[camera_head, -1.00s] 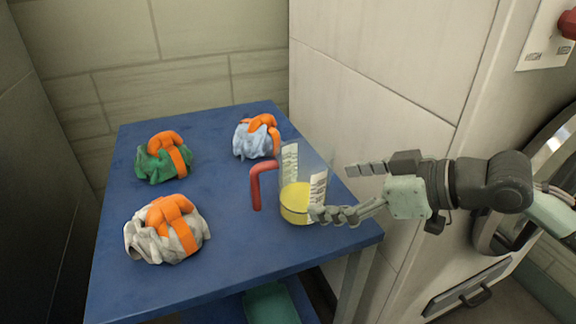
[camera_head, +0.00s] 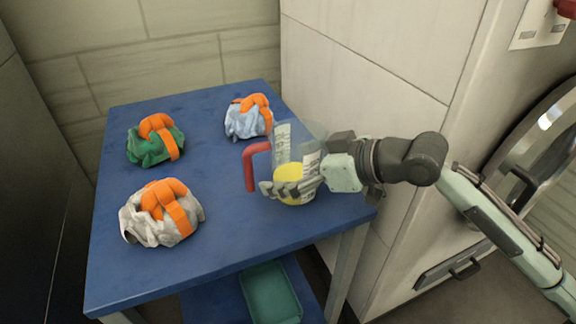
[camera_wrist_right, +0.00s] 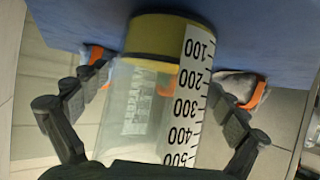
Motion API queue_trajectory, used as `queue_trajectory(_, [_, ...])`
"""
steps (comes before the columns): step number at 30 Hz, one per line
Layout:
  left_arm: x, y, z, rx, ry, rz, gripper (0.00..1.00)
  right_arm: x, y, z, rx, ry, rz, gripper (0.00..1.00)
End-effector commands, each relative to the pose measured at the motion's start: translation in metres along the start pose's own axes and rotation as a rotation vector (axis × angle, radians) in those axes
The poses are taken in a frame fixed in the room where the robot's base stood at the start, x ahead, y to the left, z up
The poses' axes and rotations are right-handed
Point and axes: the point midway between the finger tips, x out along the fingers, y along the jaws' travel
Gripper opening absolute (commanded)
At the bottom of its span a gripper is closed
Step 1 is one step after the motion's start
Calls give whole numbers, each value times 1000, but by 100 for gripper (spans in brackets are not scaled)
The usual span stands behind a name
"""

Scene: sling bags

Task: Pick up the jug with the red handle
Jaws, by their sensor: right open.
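The clear jug (camera_head: 297,145) with the red handle (camera_head: 251,166) stands upright on the blue table, with yellow contents at its bottom. Its handle points left. My right gripper (camera_head: 290,180) is at the jug from the right, with one finger in front of its lower part; the other finger is hidden behind the jug. In the right wrist view the jug (camera_wrist_right: 135,95), with its black measuring scale, lies between the two open fingers (camera_wrist_right: 150,115). I see a gap on each side there. My left gripper is not in view.
On the blue table (camera_head: 225,240) sit a green bag (camera_head: 143,150), a grey-white bag (camera_head: 140,224) and a light blue bag (camera_head: 240,122), each with orange straps. A wall panel (camera_head: 370,75) stands close behind the jug. A green tray (camera_head: 270,292) is below the tabletop.

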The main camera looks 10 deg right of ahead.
Motion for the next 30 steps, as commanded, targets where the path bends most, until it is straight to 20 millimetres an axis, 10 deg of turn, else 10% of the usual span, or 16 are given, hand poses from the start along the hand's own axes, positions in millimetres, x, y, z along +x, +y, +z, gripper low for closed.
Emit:
queue_trajectory(18, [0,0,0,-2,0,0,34,0,0,0,0,0,0,32])
queue_trajectory(30, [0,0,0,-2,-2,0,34,-5,1,-9,-3,4,2,31])
